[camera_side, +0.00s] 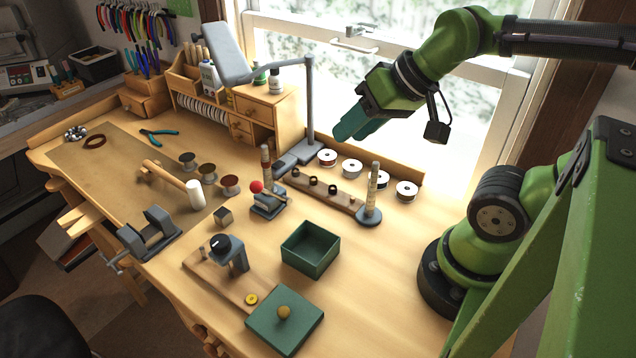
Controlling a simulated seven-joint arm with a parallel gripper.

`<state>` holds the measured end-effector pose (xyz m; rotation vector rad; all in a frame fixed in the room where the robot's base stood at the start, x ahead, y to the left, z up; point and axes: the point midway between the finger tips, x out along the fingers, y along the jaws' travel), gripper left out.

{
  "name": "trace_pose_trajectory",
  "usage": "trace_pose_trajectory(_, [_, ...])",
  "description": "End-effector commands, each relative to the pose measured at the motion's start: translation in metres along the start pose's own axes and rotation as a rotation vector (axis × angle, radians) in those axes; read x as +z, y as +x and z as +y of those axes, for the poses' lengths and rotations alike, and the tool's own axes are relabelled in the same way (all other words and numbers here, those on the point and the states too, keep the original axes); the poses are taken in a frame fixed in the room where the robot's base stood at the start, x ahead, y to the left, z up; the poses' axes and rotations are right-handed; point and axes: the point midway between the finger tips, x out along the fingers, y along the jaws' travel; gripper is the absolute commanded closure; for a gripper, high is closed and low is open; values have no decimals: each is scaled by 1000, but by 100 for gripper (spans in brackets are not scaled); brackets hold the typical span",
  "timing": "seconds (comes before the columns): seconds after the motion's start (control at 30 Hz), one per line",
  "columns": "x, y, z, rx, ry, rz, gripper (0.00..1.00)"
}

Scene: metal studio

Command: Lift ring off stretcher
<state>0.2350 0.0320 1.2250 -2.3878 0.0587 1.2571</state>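The stretcher (268,206) appears to be the small grey stand with a red ball knob and an upright tapered post (266,160), near the middle of the bench. I cannot make out a separate ring on its post at this size. A second tapered post (372,188) on a round grey base stands to the right. My gripper (343,134) has teal fingers and hangs in the air above the back of the bench, up and right of the stretcher and apart from it. Its fingers overlap from this side, so their opening is unclear. No object shows in it.
A wooden strip with several small dark rings (332,190) lies between the posts. Several white spools (352,167) stand behind it. A grey lamp (309,105) rises beside the stretcher. An open green box (311,249) and green block (284,318) are in front. A mallet (195,193) lies left.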

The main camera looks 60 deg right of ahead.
Motion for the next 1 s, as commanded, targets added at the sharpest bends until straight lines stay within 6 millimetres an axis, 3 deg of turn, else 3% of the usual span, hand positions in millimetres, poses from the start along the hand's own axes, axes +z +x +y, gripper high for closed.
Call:
trace_pose_trajectory(0.37, [0,0,-1,0,-6,-3,65])
trace_pose_trajectory(0.43, [0,0,-2,-1,-7,-3,57])
trace_pose_trajectory(0.5, [3,3,-4,-5,-19,-20,56])
trace_pose_trajectory(0.67, [7,26,-15,2,-58,-134,56])
trace_pose_trajectory(1.0, [-30,100,-47,264,1,-409,56])
